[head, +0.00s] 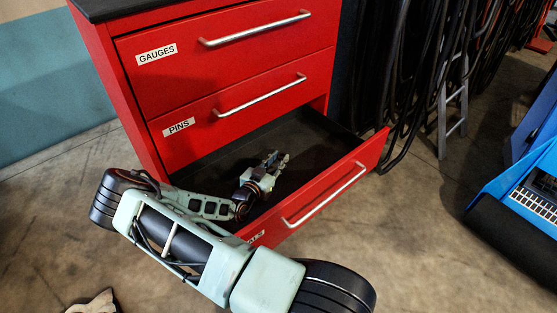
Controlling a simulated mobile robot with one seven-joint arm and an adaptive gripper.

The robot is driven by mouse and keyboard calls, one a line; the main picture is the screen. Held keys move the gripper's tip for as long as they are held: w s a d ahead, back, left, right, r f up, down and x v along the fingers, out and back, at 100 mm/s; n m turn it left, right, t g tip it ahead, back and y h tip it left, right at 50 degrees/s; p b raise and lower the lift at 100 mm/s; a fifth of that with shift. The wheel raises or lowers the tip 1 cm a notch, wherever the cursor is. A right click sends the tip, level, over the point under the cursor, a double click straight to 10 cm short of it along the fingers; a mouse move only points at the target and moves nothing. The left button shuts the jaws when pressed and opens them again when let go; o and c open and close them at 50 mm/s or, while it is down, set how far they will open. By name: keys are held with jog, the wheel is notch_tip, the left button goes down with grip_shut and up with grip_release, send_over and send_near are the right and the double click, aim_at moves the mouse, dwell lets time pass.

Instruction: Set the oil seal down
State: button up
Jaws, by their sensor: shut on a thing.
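My gripper (278,160) is inside the open bottom drawer (358,177) of a red cabinet. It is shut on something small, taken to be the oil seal. The seal itself is too small and too hidden by the fingers to make out. The gripper is over the dark drawer floor, inside the drawer walls. I cannot tell how far above the floor it is. My arm comes in over the drawer's front left and hides part of its front, including most of its label.
Above it are two shut drawers, labelled PINS (179,126) and GAUGES (157,53), with metal bar handles. Black cables (395,80) hang at the right behind the drawer. A blue object (515,165) stands at the far right. The drawer floor right of my gripper looks clear.

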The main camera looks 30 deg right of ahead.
jog(key=shift+f+b, duration=0.35)
jog(key=o, duration=0.9)
jog(key=shift+s+f, duration=0.1)
jog(key=shift+s, duration=0.05)
jog(key=shift+o, duration=0.2)
jog(key=shift+r+p, duration=0.6)
jog(key=shift+p, duration=0.25)
jog(key=p+v, duration=0.1)
jog(key=v, duration=1.1)
jog(key=shift+r+p, duration=0.1)
jog(key=shift+p, duration=0.3)
